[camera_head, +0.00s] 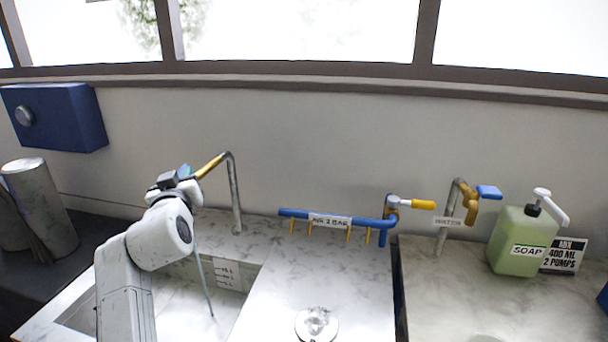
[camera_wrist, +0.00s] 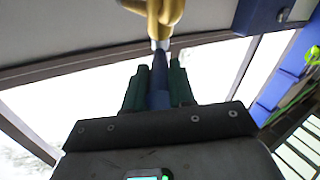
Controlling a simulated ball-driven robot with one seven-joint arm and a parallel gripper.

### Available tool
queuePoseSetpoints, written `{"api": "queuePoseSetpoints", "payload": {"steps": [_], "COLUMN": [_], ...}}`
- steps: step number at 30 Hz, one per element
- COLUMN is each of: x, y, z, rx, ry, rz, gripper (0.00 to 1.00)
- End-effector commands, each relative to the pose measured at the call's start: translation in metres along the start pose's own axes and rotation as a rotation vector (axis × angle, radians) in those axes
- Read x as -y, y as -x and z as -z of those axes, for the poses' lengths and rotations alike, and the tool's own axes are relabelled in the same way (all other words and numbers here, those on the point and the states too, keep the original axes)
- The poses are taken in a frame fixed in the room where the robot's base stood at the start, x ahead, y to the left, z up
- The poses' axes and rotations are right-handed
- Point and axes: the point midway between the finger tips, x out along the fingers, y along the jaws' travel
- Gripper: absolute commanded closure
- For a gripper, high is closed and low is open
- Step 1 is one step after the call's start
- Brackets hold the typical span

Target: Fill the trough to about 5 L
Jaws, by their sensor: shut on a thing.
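The trough (camera_head: 190,312) is a marble-look basin at the lower left of the head view, with a level-mark label (camera_head: 230,274) on its inner wall. Its tap (camera_head: 235,195) rises on a grey pipe behind it, with a brass body also in the wrist view (camera_wrist: 162,18). My gripper (camera_head: 186,172) is at the tap's end, and its green fingers (camera_wrist: 158,72) are shut on the blue tap lever (camera_wrist: 158,90). A thin bluish stream (camera_head: 203,275) runs down from below my gripper into the trough. My arm hides the spout and part of the trough; the water level is unclear.
Farther right are a water tap (camera_head: 468,205) with a blue handle and a green soap bottle (camera_head: 520,240). A round drain-like fitting (camera_head: 316,325) lies in the counter.

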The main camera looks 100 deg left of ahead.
Motion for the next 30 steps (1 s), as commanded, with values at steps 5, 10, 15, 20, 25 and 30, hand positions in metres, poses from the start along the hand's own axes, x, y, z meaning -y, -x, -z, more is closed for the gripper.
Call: {"api": "queuePoseSetpoints", "payload": {"steps": [5, 10, 15, 20, 25, 30], "x": [0.003, 0.0025, 0.0022, 0.0018, 0.0017, 0.0015], "y": [-0.0017, -0.0015, -0.0014, -0.0013, -0.0012, 0.002], "z": [0.0005, 0.0002, 0.0, -0.0002, -0.0002, -0.0007], "rx": [0.0, 0.001, 0.001, 0.001, 0.001, 0.001], "ry": [-0.001, -0.001, -0.001, -0.001, 0.0, -0.001], "rz": [0.001, 0.001, 0.001, 0.0, 0.0, 0.0], "gripper": [1.0, 1.0, 0.66, 0.51, 0.5, 0.5]}}
